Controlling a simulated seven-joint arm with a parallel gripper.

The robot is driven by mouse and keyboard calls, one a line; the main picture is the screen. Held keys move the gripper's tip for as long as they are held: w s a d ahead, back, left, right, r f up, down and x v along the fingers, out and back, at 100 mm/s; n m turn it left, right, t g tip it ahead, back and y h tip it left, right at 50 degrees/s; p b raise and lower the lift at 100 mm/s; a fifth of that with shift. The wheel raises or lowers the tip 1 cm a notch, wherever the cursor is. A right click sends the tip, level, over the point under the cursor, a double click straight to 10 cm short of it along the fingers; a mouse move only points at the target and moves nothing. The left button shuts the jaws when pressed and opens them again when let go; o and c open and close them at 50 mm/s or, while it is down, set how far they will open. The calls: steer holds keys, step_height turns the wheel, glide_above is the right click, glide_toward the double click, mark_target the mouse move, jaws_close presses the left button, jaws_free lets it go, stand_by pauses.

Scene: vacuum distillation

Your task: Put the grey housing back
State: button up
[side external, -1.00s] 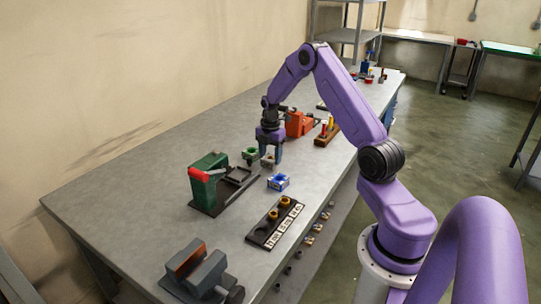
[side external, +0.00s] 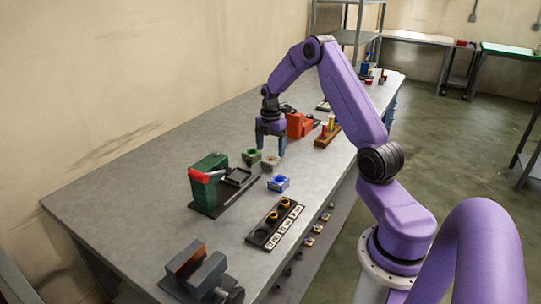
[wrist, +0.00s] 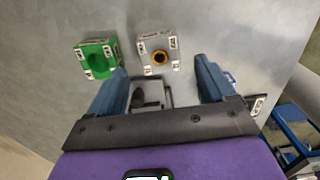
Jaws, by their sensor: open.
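The grey housing (side external: 270,161) stands on the table between the green housing (side external: 250,156) and the blue-and-white housing (side external: 279,183). In the wrist view the grey housing (wrist: 160,50) has white labels and a brass-coloured ring in its round opening, and the green housing (wrist: 98,60) is to its left. My gripper (side external: 270,150) is open and empty above the grey housing. In the wrist view its two blue fingers (wrist: 163,82) are spread apart, with the grey housing beyond them. The blue-and-white housing is mostly hidden by the right finger there.
A green press with a red handle (side external: 207,178) stands to the left on a dark base. A black strip with brass rings and labels (side external: 274,224) lies near the front edge. A vise (side external: 196,272) is at the near end. An orange machine (side external: 299,124) stands behind my gripper.

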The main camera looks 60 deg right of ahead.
step_height(320, 180, up, 8)
steer(key=s+a+r+m, duration=0.1)
steer(key=s+a+r, duration=0.15)
steer(key=a, duration=0.65)
steer(key=s+a+r, duration=0.1)
steer(key=s+a, duration=0.2)
steer(key=a, duration=0.6)
steer(key=s+a+r+m, duration=0.1)
steer(key=s+a, duration=0.1)
steer(key=a, duration=0.7)
steer(key=s+a+m, duration=0.1)
steer(key=s+a, duration=0.2)
steer(key=s, duration=0.9)
steer(key=s+a+m, duration=0.2)
steer(key=s+a, duration=0.1)
steer(key=s, duration=0.9)
steer(key=shift+s+a+f, duration=0.15)
steer(key=shift+a+f, duration=0.05)
steer(key=shift+a, duration=0.2)
